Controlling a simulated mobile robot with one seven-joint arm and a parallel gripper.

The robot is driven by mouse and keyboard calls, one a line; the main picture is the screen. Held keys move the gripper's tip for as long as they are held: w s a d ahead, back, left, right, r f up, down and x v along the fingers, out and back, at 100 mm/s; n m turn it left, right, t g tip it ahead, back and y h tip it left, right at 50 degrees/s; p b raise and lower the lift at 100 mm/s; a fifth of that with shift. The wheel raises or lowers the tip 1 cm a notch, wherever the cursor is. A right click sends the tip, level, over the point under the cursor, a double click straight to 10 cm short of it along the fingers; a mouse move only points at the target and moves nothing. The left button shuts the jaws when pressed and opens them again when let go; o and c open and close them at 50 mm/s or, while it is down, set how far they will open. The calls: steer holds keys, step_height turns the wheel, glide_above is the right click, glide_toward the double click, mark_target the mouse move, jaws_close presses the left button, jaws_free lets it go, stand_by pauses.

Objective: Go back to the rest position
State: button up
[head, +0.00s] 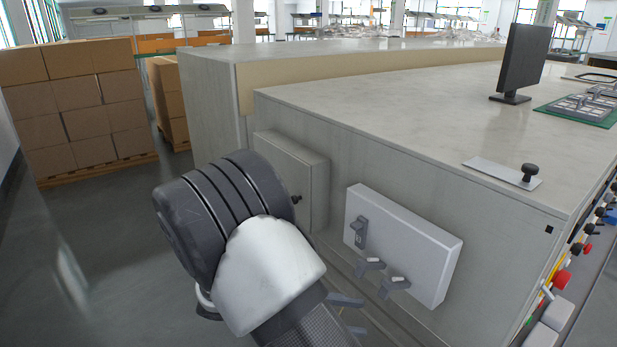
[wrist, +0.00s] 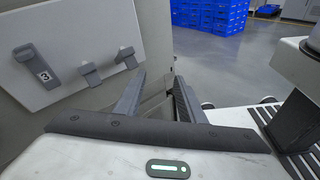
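My gripper (wrist: 160,82) shows in the wrist view with its two fingers apart and nothing between them. In the head view my arm reaches down in front of the cabinet, and the gripper's fingertips (head: 358,316) show just past my wrist, low beside the cabinet's side. The white panel (head: 420,243) on that side has a large handle (head: 360,232) and two smaller levers (head: 369,267). In the wrist view the panel (wrist: 85,30) is at upper left, and its large handle (wrist: 36,62) bears the number 3. The fingers look apart from the levers.
A grey door box (head: 287,170) is on the cabinet (head: 400,110) behind my arm. A monitor (head: 522,62) and a plate with a black knob (head: 502,172) are on top. Stacked cartons (head: 80,105) stand at left; blue crates (wrist: 210,15) stand beyond open floor (wrist: 225,65).

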steer(key=s+d+r+m+t+y, duration=0.2)
steer(key=s+d+r+m+y, duration=0.1)
steer(key=s+r+m+y, duration=0.45)
steer(key=s+d+r+m+t+y, duration=0.35)
steer(key=r+m+y, duration=0.4)
steer(key=r, duration=0.25)
step_height(320, 180, up, 18)
steer(key=p, duration=1.8)
steer(key=shift+s+a+r, duration=0.15)
steer(key=shift+s+r, duration=0.1)
steer(key=shift+s, duration=0.05)
steer(key=shift+g, duration=0.25)
